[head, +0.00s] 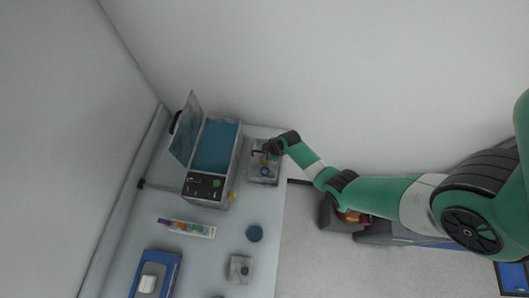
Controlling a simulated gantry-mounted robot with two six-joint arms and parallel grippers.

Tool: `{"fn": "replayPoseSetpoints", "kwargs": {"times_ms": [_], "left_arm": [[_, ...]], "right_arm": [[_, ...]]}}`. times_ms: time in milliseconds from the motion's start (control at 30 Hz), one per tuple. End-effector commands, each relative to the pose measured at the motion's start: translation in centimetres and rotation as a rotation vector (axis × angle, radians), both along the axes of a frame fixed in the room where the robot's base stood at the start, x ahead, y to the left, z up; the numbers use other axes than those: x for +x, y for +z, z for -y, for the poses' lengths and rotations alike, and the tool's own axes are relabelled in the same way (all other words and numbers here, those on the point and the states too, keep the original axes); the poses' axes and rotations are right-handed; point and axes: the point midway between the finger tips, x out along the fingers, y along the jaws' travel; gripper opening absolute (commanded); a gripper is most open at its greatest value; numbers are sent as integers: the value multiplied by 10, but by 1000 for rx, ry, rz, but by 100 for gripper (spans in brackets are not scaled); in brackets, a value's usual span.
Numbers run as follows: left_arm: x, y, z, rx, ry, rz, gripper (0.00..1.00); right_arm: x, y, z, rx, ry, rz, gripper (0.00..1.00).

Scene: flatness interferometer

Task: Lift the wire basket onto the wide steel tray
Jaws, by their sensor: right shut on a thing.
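The wide steel tray (264,181) appears to be the grey, shallow rectangular piece at the bench's far right end, beside the open-lidded instrument. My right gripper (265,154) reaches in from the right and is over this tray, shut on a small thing. That thing seems to be the wire basket (265,171), with a small blue round part showing in it, but it is tiny and partly covered by the gripper. I cannot tell whether the basket touches the tray or hangs just above it. My left gripper is not in view.
The instrument (205,187) has its lid (186,128) raised and a blue interior. Nearer are a blue round piece (254,233), a grey square block (240,269), a white strip with coloured items (187,228) and a blue box (155,272). Bare bench lies between them.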

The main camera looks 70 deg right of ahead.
Motion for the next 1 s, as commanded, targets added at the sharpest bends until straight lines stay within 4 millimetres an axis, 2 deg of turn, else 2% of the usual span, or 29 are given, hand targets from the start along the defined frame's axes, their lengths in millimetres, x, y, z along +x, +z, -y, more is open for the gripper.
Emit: {"fn": "replayPoseSetpoints", "kwargs": {"times_ms": [667, 700, 867, 900, 1000], "left_arm": [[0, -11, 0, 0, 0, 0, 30], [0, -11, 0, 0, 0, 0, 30], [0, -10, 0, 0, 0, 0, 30], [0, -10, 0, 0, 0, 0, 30], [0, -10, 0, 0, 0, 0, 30]], "right_arm": [[0, -11, 0, -1, 0, 1, 0], [0, -11, 0, -1, 0, 1, 16], [0, -10, 0, -1, 0, 1, 45], [0, -10, 0, -1, 0, 1, 49], [0, -10, 0, 0, 0, 0, 49]]}}
